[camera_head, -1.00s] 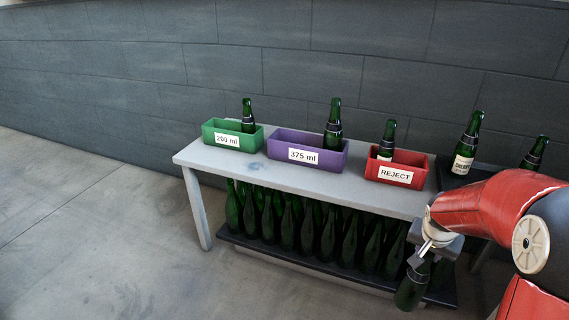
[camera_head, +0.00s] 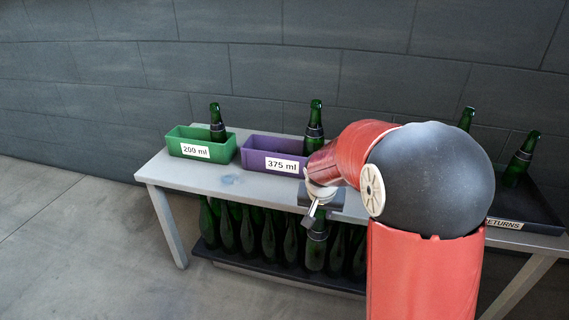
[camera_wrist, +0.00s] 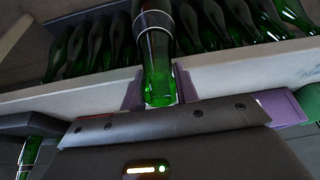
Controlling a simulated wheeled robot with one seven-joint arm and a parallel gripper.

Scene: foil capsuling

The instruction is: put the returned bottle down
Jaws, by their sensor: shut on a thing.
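A dark green bottle (camera_head: 316,248) hangs below my gripper (camera_head: 314,212) in the head view, in front of the table's front edge. In the wrist view the same green bottle (camera_wrist: 158,62) sits between the two fingers of my gripper (camera_wrist: 158,88), which is shut on it. The green 200 ml bin (camera_head: 172,147) and the purple 375 ml bin (camera_head: 255,155) stand on the table, left of and behind my gripper. Each has one bottle in it. The red reject bin is hidden behind my arm in the head view.
The grey table (camera_head: 160,170) has bare top at its front left. Several green bottles (camera_head: 247,238) stand on the dark shelf below. At right, a black returns tray (camera_head: 540,212) holds a bottle (camera_head: 522,160); another bottle (camera_head: 466,118) shows behind my arm.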

